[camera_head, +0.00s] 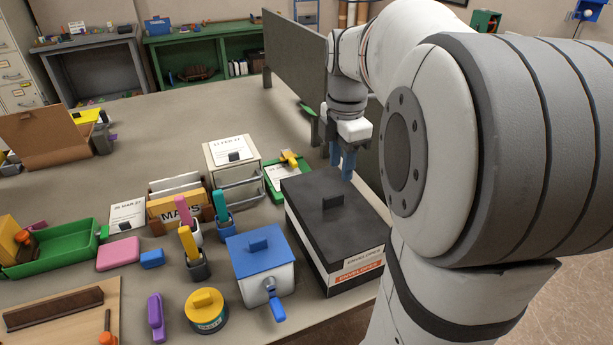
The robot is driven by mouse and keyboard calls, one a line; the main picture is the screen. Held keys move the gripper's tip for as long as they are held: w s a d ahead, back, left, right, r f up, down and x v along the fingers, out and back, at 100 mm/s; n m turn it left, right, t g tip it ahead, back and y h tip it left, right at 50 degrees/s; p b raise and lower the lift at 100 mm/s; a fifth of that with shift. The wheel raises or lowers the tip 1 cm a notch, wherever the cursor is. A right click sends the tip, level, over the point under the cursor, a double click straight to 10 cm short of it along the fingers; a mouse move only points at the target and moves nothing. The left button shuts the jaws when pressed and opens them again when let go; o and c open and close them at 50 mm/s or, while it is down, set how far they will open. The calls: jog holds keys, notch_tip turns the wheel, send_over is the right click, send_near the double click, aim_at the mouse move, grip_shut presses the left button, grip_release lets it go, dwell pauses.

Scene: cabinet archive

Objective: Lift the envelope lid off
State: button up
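The envelope box (308,245) stands right of centre on the table, dark with a pale front and labels reading "ENVELOPES". Its black lid (312,186) lies flat on top and has a small dark block handle (333,202) in the middle. My gripper (343,172) points down above or behind the lid's far right part, away from the handle. Its two blue fingers look slightly apart with nothing between them. The exact height over the lid is hard to judge.
A blue-lidded white pot (262,272) with a blue handle stands close left of the box. A white drawer unit (232,165) and a green tray (284,188) stand behind it. A grey partition (295,65) rises behind my gripper. Several small items crowd the left.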

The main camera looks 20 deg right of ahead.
aim_at(334, 195)
jog(key=f, duration=0.5)
jog(key=a+f, duration=0.1)
jog(key=f, duration=0.1)
jog(key=shift+w+f, duration=0.15)
jog(key=shift+f, duration=0.2)
jog(key=shift+c, duration=0.2)
grip_shut()
jog(key=shift+r, duration=0.1)
